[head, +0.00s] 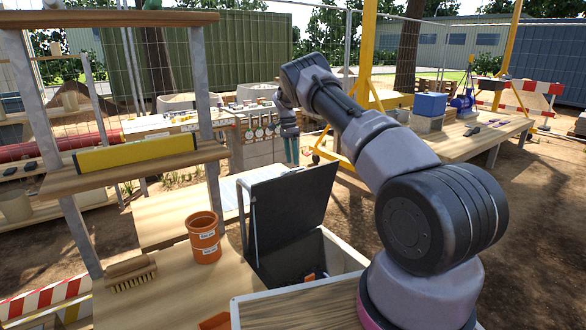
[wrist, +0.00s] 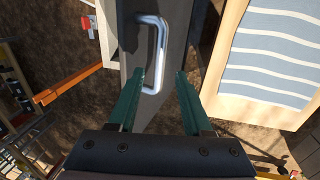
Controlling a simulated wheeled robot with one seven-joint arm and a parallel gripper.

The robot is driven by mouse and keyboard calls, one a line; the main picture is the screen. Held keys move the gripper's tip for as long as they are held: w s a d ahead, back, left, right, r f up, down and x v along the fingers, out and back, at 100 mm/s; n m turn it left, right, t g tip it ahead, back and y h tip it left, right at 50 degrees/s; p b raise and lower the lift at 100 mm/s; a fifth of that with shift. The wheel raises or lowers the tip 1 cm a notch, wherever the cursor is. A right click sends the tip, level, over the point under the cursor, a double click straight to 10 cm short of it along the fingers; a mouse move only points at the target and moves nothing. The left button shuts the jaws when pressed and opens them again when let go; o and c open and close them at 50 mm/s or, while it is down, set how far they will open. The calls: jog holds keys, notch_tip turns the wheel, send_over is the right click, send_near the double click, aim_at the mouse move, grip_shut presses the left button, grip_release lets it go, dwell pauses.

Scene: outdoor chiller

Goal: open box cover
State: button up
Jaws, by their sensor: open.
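The box (head: 340,255) is an open-topped container at the front centre of the head view. Its dark cover (head: 297,205) stands raised, tilted up from the opening. In the wrist view the dark panel (wrist: 185,45) carries a shiny metal U-shaped handle (wrist: 160,50). My gripper (head: 291,150) is above and behind the raised cover in the head view. In the wrist view its two green fingers (wrist: 160,78) are apart and empty. The lower end of the handle appears between the fingertips; I cannot tell the gap in depth. Part of the box interior is hidden by my arm.
An orange pot (head: 204,238) and a brush (head: 131,272) sit on the wooden table left of the box. A shelf with a yellow bar (head: 135,152) stands at left. A table with a blue box (head: 430,104) is at right. Bare ground lies beyond the cover.

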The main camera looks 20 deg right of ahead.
jog(key=r, duration=0.3)
jog(key=w+r, duration=0.1)
jog(key=r, duration=0.1)
jog(key=shift+a+r, duration=0.2)
jog(key=shift+r, duration=0.1)
jog(key=shift+r, duration=0.1)
jog(key=s+d+r+n+t+y, duration=0.1)
jog(key=s+r, duration=0.2)
jog(key=r, duration=0.6)
jog(key=s+d+r+n+t+y, duration=0.15)
jog(key=s+r, duration=0.25)
jog(key=r, duration=0.5)
jog(key=s+r+n+t, duration=0.1)
jog(key=s+r+t, duration=0.1)
jog(key=s+r, duration=0.85)
jog(key=s+a+r+n+t, duration=0.2)
jog(key=s, duration=1)
jog(key=s+a+r+n+t, duration=0.1)
jog(key=s+a+r+n, duration=0.15)
jog(key=s, duration=1.05)
jog(key=s+f+n+t, duration=0.1)
jog(key=s+f, duration=0.4)
jog(key=s, duration=0.3)
jog(key=shift+a+n+t, duration=0.25)
jog(key=shift+n+t, duration=0.1)
jog(key=shift+n, duration=0.05)
